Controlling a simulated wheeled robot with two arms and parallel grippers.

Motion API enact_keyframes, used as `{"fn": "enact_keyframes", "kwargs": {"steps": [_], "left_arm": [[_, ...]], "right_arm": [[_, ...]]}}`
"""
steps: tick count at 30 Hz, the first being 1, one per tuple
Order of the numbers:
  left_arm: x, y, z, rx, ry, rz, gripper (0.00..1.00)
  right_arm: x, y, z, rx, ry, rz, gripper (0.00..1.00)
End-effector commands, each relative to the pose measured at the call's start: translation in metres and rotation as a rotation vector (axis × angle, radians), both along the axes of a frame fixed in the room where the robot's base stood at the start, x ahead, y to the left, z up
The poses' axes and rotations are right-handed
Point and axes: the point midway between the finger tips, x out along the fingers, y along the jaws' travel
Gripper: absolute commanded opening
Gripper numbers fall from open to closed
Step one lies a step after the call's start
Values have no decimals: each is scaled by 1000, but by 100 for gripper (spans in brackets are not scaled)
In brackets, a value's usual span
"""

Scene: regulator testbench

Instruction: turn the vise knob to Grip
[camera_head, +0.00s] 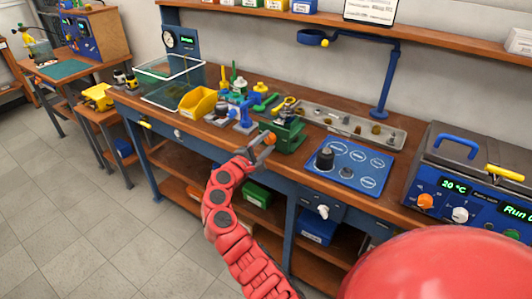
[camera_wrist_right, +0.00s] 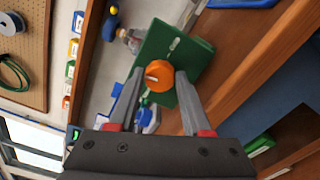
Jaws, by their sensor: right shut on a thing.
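The green vise (camera_head: 290,134) stands at the front edge of the wooden workbench. Its orange knob (camera_head: 270,137) faces the front of the bench. My right gripper (camera_head: 263,149) reaches up to the knob from the front. In the right wrist view the orange knob (camera_wrist_right: 159,76) sits between the fingertips of my right gripper (camera_wrist_right: 158,80), with the green vise body (camera_wrist_right: 190,48) behind it. The gripper is shut on the knob. The knob has a pale mark on its face; I cannot read any label. My left gripper is not in view.
A yellow bin (camera_head: 196,103) and a clear tank (camera_head: 168,86) stand left of the vise. A metal tray (camera_head: 312,117) lies behind it, and a blue panel (camera_head: 345,178) with a black knob lies to the right. A blue-fronted device (camera_head: 463,190) stands farther right.

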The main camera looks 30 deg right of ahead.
Motion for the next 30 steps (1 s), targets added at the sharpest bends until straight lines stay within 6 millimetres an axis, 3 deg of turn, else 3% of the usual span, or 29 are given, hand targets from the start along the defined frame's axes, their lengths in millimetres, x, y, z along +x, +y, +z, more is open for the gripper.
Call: {"fn": "enact_keyframes", "kwargs": {"steps": [1,30], "left_arm": [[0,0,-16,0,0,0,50],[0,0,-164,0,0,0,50]], "right_arm": [[0,1,-8,17,-42,1,0],[0,1,-10,373,-895,0,0]]}}
